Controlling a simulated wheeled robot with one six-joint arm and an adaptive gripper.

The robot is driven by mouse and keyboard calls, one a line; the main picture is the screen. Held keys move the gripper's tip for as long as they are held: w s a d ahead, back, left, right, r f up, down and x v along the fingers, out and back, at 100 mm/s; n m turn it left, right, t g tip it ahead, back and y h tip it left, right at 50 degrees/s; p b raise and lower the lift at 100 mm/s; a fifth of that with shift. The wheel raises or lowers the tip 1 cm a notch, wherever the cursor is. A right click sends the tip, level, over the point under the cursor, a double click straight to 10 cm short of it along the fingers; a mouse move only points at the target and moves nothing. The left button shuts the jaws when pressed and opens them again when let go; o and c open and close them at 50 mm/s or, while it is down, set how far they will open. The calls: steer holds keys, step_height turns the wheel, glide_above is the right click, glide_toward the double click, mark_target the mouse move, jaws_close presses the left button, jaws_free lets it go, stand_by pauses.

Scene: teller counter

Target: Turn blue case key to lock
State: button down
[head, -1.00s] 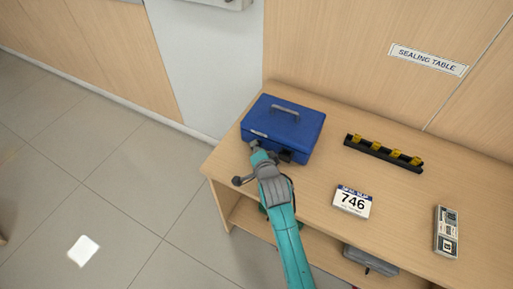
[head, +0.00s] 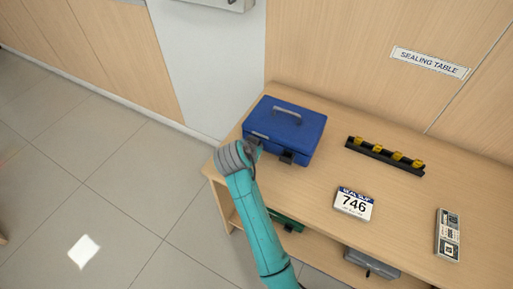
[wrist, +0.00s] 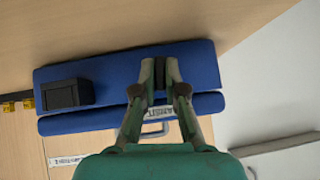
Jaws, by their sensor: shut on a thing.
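The blue case (head: 302,122) stands shut at the left end of the table, its handle on top. It also shows in the wrist view (wrist: 115,68), with a dark block (wrist: 67,94) on its front. My gripper (wrist: 160,68) is at the case front, to the right of that block, with its fingers close together on a small dark piece that appears to be the key (wrist: 160,80). The fingers hide most of the key, so its turn angle cannot be told. In the head view my arm hides most of the gripper.
A black rack with yellow pieces (head: 385,156), a 746 sign (head: 353,204) and a grey device (head: 448,234) stand on the table (head: 320,185) to the right. A grey case (head: 372,263) and a green item (head: 287,222) lie below.

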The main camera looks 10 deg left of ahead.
steer(key=shift+f+h, duration=0.1)
steer(key=shift+h, duration=0.5)
steer(key=shift+n, duration=0.3)
steer(key=c, duration=1.2)
jaws_free()
steer(key=shift+c, duration=0.2)
steer(key=shift+a, duration=0.1)
steer(key=v, duration=1.2)
steer(key=shift+w, duration=0.1)
